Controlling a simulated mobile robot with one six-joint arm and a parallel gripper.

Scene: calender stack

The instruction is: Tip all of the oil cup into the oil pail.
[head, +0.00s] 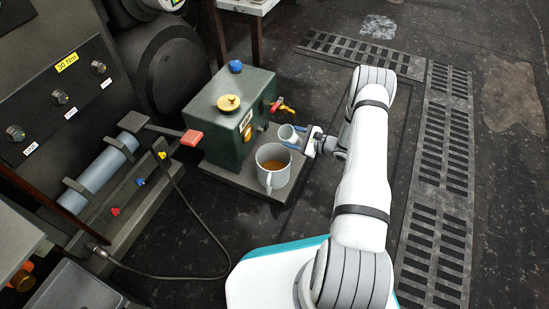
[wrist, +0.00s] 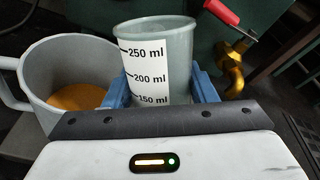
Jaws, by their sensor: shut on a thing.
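The oil cup (wrist: 180,62) is a translucent grey-green beaker with a white scale marked 150 to 250 ml. My gripper (wrist: 165,92) is shut on it, with a blue finger on each side. The cup also shows in the head view (head: 288,135), held close behind the pail and looking about upright. Its contents cannot be made out. The oil pail (head: 272,177) is a grey pail with a handle, standing on the plate in front of the green box. Amber oil lies in its bottom. In the wrist view the pail (wrist: 35,75) is just left of the cup.
The green box (head: 225,120) has a yellow cap and a brass tap (head: 281,106) with a red handle; the tap is close to the right of the cup in the wrist view. A bench with knobs and a cable (head: 185,210) lies left. Floor grates run right.

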